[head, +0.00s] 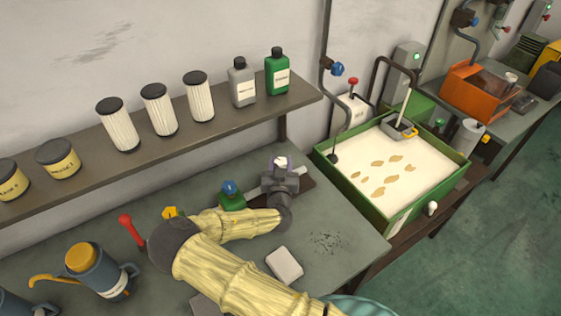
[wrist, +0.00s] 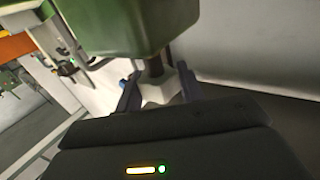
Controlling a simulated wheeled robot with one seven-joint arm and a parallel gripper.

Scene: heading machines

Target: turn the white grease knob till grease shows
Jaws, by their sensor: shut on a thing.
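My gripper (head: 281,163) is at the back of the grey bench in the head view, beside a small green block with a blue knob (head: 229,188). Its jaws are shut on the white grease knob (head: 281,160), of which only a small white part shows between the fingers. In the wrist view the white knob (wrist: 158,92) sits between both fingers (wrist: 158,88). A dark stem (wrist: 155,66) joins it to a green body (wrist: 125,22). I cannot make out any grease at the knob.
A shelf (head: 225,122) with filters and bottles runs above the bench. A green tray (head: 385,225) of pale liquid stands to the right. A red lever (head: 131,229), a blue-grey can (head: 103,274) and a white block (head: 285,264) are near my arm.

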